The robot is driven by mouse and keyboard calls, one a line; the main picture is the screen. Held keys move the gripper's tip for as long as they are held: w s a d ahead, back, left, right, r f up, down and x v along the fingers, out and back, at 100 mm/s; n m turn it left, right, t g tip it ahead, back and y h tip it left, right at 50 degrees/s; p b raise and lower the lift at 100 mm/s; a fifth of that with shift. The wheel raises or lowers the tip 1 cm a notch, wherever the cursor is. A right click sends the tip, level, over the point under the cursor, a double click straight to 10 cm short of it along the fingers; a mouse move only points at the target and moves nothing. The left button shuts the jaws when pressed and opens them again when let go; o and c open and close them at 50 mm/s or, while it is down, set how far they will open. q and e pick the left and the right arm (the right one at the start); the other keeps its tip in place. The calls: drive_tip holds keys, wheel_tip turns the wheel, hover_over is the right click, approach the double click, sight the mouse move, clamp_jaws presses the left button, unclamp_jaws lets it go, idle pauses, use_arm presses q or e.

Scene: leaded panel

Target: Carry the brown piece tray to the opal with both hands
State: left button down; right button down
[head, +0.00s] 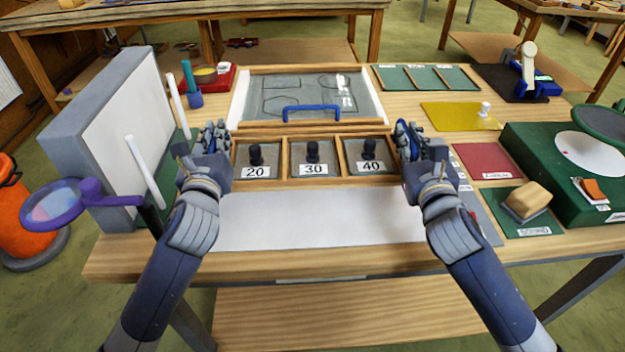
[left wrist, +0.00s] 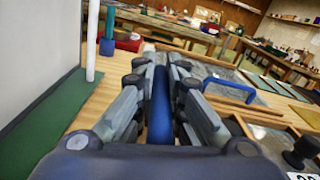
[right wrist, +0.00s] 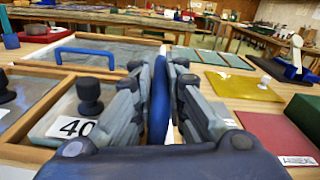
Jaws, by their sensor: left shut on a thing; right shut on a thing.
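The brown wooden piece tray (head: 313,182) has three grey compartments marked 20, 30 and 40, each with a dark knobbed piece. My left gripper (head: 210,138) is shut on the tray's left blue handle (left wrist: 160,110). My right gripper (head: 408,138) is shut on its right blue handle (right wrist: 158,105). The tray looks level; I cannot tell whether it touches the bench. A blank white panel (head: 300,222) lies flat in front of it. I cannot tell for sure which surface is the opal.
Behind the tray is a framed drawing board (head: 262,92) with a blue handle. A grey upright white-faced panel (head: 125,115) stands left. Yellow (head: 455,115) and red (head: 485,160) mats, a sponge-like block (head: 528,198) and a green box (head: 545,150) occupy the right.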

use_arm(q)
drive_tip(key=shift+a+r, duration=0.1)
drive_tip(key=shift+a, duration=0.25)
use_arm(e)
drive_tip(key=shift+d+f, duration=0.1)
drive_tip(key=shift+d, duration=0.1)
